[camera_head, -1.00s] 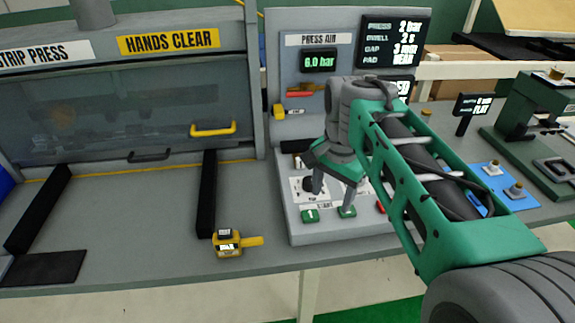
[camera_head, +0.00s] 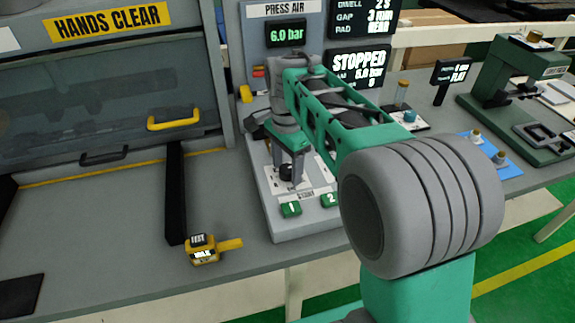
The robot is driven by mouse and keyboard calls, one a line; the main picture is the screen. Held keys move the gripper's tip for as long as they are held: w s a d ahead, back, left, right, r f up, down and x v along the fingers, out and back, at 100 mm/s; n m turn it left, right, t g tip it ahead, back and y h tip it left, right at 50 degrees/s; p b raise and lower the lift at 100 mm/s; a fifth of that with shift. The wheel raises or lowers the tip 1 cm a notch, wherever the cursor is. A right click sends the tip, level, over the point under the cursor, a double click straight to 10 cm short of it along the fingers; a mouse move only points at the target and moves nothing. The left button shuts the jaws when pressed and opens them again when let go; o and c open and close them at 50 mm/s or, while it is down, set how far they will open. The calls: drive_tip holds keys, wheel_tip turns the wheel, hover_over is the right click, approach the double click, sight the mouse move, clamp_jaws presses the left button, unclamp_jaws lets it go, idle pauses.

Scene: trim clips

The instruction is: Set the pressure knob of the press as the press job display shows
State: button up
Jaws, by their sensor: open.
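The press control box (camera_head: 275,208) stands on the bench. A black knob (camera_head: 287,172) sits on a white label plate on its top; the label and pointer are too small or covered to read. My gripper (camera_head: 288,180) points down over this knob with its fingers open around or just beside it; I cannot tell whether they touch. The press job display (camera_head: 365,22) is cut off at the top; it shows dwell 2 s, gap 3 mm and pad near, with its pressure line out of frame. A status screen (camera_head: 358,68) reads STOPPED. The press air readout (camera_head: 286,34) shows 6.0 bar.
Green buttons 1 (camera_head: 291,209) and 2 (camera_head: 330,199) sit on the box's front, close to my gripper. A yellow tagged device (camera_head: 203,249) lies on the bench to the left. The strip press guard (camera_head: 100,90) is shut. A green hand press (camera_head: 515,100) stands at right.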

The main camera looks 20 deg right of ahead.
clamp_jaws()
idle(0.6)
